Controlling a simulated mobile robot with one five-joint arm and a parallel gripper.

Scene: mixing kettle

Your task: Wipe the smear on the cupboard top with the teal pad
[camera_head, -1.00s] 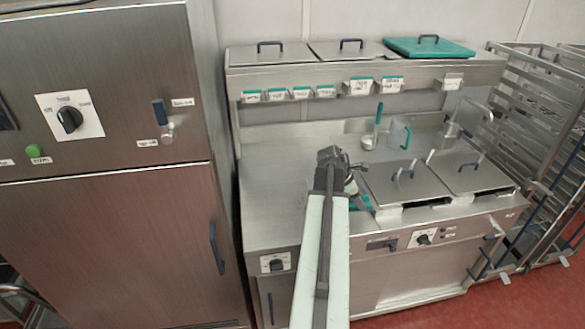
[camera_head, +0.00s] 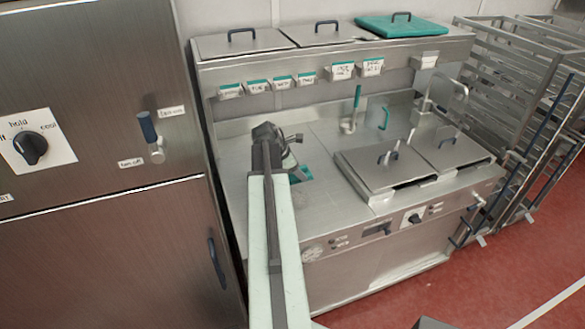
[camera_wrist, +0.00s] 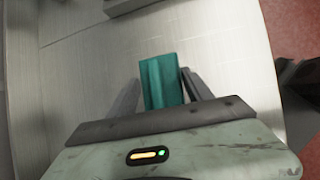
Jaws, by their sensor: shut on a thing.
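The teal pad (camera_wrist: 160,82) is held between the two fingers of my gripper (camera_wrist: 163,90) in the wrist view. In the head view the pad (camera_head: 301,174) shows at the end of my gripper (camera_head: 291,160), over the steel top (camera_head: 236,158) to the left of the lidded wells. The wrist view shows pale steel top (camera_wrist: 90,60) around the pad. I cannot tell whether the pad touches the surface. I cannot make out a smear in either view.
Two lidded wells (camera_head: 388,165) stand to the right of my gripper. A raised shelf (camera_head: 330,58) with labelled teal-edged tags runs behind. A tall steel cabinet (camera_head: 95,110) stands close on the left. A wire rack (camera_head: 505,110) stands on the right, above red floor (camera_head: 470,285).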

